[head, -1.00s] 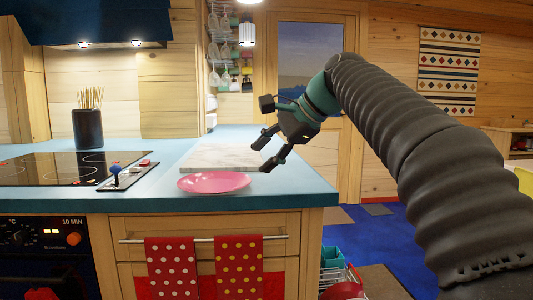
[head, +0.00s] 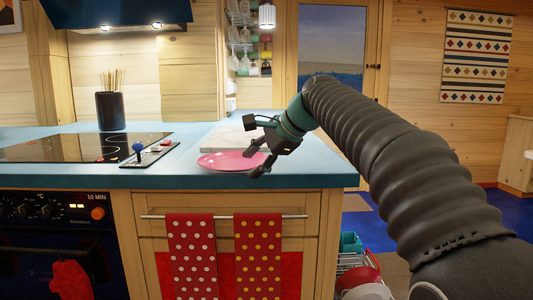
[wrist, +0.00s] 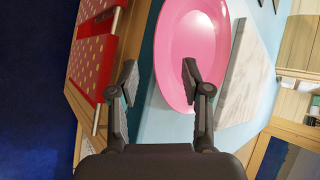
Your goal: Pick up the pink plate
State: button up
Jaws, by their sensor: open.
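The pink plate (head: 226,160) lies on the blue countertop near its front edge, partly in front of a pale marble board. It also shows in the wrist view (wrist: 190,45), large and just beyond the fingertips. My gripper (head: 256,160) is open and empty at the plate's right side in the head view. In the wrist view my gripper (wrist: 159,82) has its fingers apart, one over the plate's rim and the other toward the counter's front edge. I cannot tell whether a finger touches the plate.
The marble board (head: 228,137) lies behind the plate. A cooktop (head: 80,147) with knobs is to the left, and a dark utensil pot (head: 111,111) stands behind it. Two dotted towels (head: 192,250) hang below the counter. The blue counter (head: 310,175) is clear to the right.

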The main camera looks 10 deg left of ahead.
jog(key=shift+x, duration=0.95)
grip_shut()
jog(key=shift+s, duration=0.1)
jog(key=shift+s+d, duration=0.2)
jog(key=shift+s, duration=0.5)
jog(key=shift+s+d, duration=0.2)
jog(key=shift+s, duration=0.5)
grip_release()
